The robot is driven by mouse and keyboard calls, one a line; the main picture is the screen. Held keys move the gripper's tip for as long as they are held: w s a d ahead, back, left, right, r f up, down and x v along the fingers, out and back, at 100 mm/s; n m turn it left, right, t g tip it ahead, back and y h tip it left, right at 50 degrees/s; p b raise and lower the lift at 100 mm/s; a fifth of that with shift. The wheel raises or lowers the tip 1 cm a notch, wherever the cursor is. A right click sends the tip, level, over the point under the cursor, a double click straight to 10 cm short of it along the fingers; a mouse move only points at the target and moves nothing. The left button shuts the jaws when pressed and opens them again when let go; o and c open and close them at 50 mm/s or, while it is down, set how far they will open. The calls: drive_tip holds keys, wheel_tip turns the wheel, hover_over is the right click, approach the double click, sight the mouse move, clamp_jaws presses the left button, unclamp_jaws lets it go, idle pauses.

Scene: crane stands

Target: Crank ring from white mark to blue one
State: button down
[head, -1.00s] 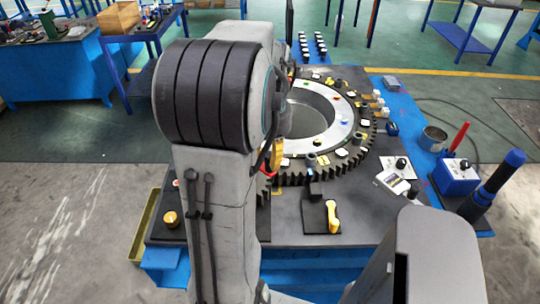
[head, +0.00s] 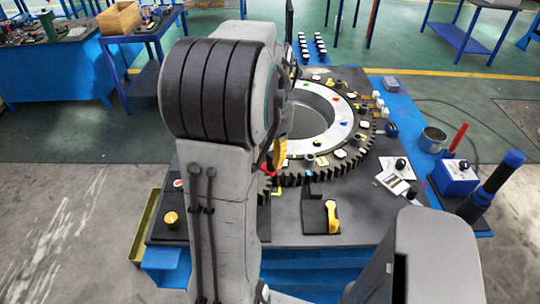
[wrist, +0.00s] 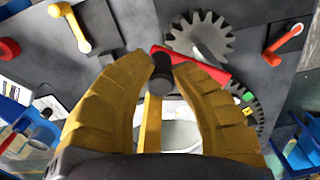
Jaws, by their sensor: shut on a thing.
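My gripper (wrist: 160,72) is shut on the dark knob (wrist: 161,82) of a red crank (wrist: 206,66), with a yellow finger on each side. In the head view my arm hides most of the gripper; one yellow finger (head: 280,153) and a bit of the red crank (head: 269,171) show. A small grey gear (wrist: 199,38) lies beside the crank in the wrist view. The large toothed ring (head: 345,132) lies flat on the dark bench top. It has a light inner band with coloured marks and several blocks around it. Which marks line up is too small to tell.
A yellow lever (head: 332,216) stands on a black base at the front. A yellow knob (head: 171,218) is at front left. A metal cup (head: 433,138), a blue box (head: 456,176) and a dark blue-capped cylinder (head: 492,184) stand at the right.

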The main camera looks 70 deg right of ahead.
drive_tip(key=d+n+p, duration=0.2)
drive_tip(key=d+n, duration=0.4)
drive_tip(key=n, duration=0.2)
drive_tip(key=shift+w+p, duration=0.25)
drive_tip(key=shift+p, duration=0.1)
drive_tip(key=shift+d+n, duration=0.15)
drive_tip(key=shift+n, duration=0.15)
drive_tip(key=c, duration=1.2)
unclamp_jaws()
drive_tip(key=shift+w, duration=0.1)
drive_tip(key=shift+o, duration=0.8)
wheel_tip(320, 180, up, 12)
